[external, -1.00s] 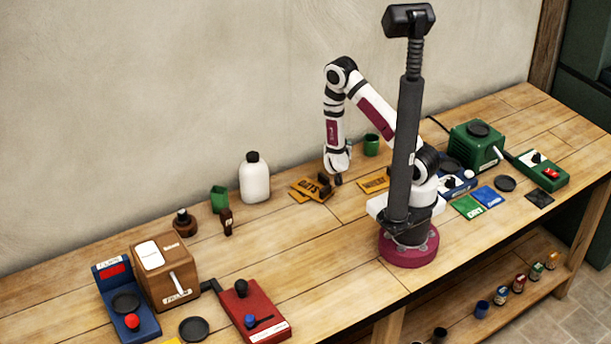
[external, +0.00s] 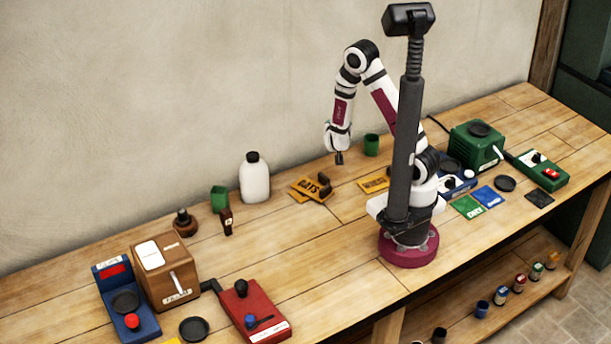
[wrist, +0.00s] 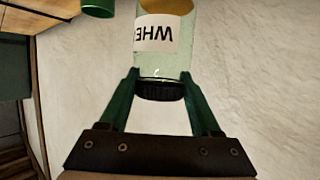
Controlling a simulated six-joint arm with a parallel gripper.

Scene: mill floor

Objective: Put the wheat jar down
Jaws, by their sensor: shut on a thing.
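The wheat jar (wrist: 160,55) is clear, with a white label reading "WHE", a tan content at its far end and a dark lid (wrist: 160,91) nearest my gripper. In the wrist view the green fingers of my gripper (wrist: 160,85) are shut on it around the lid end. In the external view my gripper (external: 338,158) is raised above the back of the bench, between the oats card and the green cup. The jar cannot be made out clearly there.
The oats card (external: 310,190) lies below and left of my gripper, with a dark object (external: 324,179) by it. Another yellow card (external: 373,185) lies to the right. A green cup (external: 371,145) and a white bottle (external: 254,180) stand near the wall.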

